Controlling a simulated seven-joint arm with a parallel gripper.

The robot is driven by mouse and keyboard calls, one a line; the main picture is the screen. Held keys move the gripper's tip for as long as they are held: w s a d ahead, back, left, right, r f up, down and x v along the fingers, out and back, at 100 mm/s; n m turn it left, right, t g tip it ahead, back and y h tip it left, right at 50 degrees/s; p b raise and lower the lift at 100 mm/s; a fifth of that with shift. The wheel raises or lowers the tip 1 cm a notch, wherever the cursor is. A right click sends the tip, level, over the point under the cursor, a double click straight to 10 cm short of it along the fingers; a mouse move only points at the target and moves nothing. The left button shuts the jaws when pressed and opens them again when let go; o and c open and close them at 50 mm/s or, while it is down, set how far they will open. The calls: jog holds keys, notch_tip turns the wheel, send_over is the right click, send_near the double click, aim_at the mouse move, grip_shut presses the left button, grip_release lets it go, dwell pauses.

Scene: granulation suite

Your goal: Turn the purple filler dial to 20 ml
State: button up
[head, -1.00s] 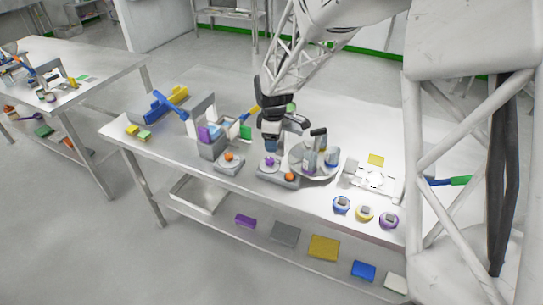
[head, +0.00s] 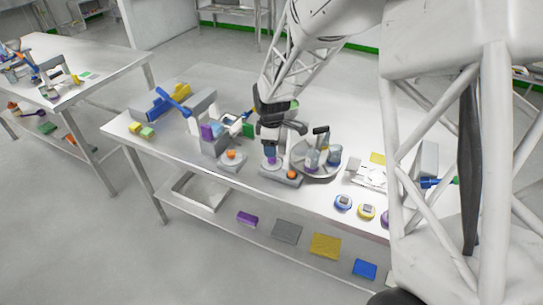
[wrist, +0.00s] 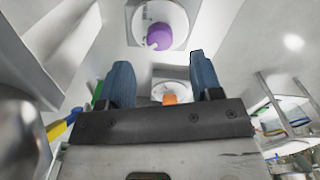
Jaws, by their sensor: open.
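The purple dial (head: 271,160) sits on a grey base at the table's front, just under my gripper (head: 270,150) in the head view. In the wrist view the purple dial (wrist: 159,36) is a round knob with a small white mark, on a pale disc with scale marks too small to read. My gripper (wrist: 162,75) is open, its two blue fingers apart with nothing held between them. The dial appears beyond the fingertips. In the head view my fingers partly hide it, so contact cannot be told there.
An orange knob (head: 291,174) is close to the right of the dial, and another orange knob (head: 231,155) is to its left. A round tray (head: 316,171) with containers stands right of my gripper. A grey stand with a purple block (head: 206,131) is at left.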

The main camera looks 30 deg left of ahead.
aim_at(272, 161)
jog(key=shift+f, duration=2.5)
jog(key=c, duration=0.9)
